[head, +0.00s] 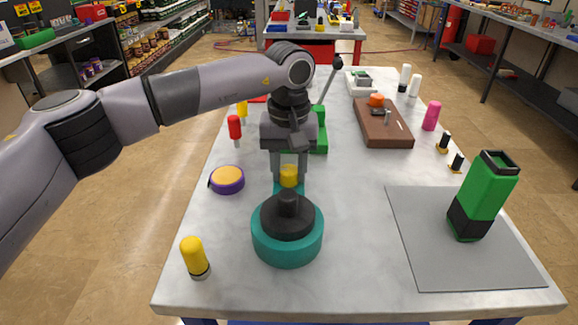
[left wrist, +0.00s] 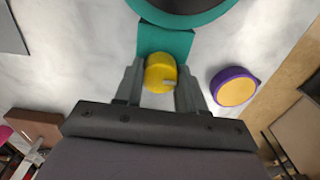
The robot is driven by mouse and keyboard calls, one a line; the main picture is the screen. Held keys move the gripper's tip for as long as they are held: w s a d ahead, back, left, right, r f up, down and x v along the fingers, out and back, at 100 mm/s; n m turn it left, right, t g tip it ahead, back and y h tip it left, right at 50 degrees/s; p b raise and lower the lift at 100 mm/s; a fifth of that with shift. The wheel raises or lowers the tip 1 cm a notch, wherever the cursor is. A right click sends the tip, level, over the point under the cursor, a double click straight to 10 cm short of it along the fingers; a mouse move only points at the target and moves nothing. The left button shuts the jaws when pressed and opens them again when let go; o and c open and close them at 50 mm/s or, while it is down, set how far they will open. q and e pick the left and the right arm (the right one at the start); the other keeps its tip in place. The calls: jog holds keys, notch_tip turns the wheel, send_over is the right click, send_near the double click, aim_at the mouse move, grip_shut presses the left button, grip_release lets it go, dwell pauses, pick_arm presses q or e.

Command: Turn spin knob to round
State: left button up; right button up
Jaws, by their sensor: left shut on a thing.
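The vacuum pump has a round teal base with a black top (head: 287,232) and stands near the front of the table. A teal block juts from its far side, and the yellow spin knob (head: 289,177) sits on that block. The knob also shows in the left wrist view (left wrist: 160,73), with a small pale pointer mark toward its right side. My left gripper (head: 289,172) points down from above, its two fingers on either side of the knob, shut on it. My right gripper is not in view.
A purple and orange disc (head: 227,180) lies left of the pump, close to the left gripper. A yellow-capped cylinder (head: 194,257) stands front left. A green and black device (head: 481,196) stands on a grey mat (head: 418,272) at right. Table space between pump and mat is clear.

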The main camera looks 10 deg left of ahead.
aim_at(289, 170)
pick_arm(q)
jog(key=shift+r, duration=0.1)
jog(key=o, duration=1.1)
jog(key=shift+c, duration=0.2)
jog(key=shift+r, duration=3.55)
